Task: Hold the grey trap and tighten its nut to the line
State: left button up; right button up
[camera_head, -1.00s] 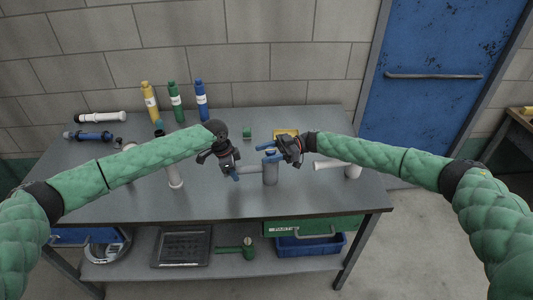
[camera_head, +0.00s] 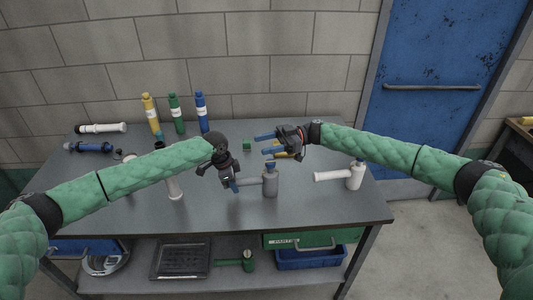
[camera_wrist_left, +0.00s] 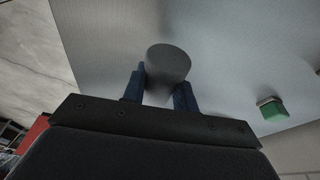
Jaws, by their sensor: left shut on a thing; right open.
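The grey trap (camera_head: 270,184) stands upright on the table, with a side pipe pointing left. A blue part, likely its nut, shows at its top (camera_head: 270,166). My left gripper (camera_head: 235,186) is shut on the side pipe; the left wrist view shows the grey trap (camera_wrist_left: 168,65) between its blue fingers (camera_wrist_left: 160,88). My right gripper (camera_head: 265,144) is open and empty, above and behind the trap, apart from it. The line on the trap is too small to make out.
A white trap (camera_head: 354,176) with its side pipe stands to the right. Yellow (camera_head: 150,113), green (camera_head: 176,113) and blue (camera_head: 201,112) bottles stand at the back. A green block (camera_head: 247,145) lies mid-table. Another white pipe (camera_head: 174,188) stands at left, close to my left arm.

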dwell(0.3)
pick_arm(q)
jog(key=o, duration=1)
jog(key=shift+r, duration=0.1)
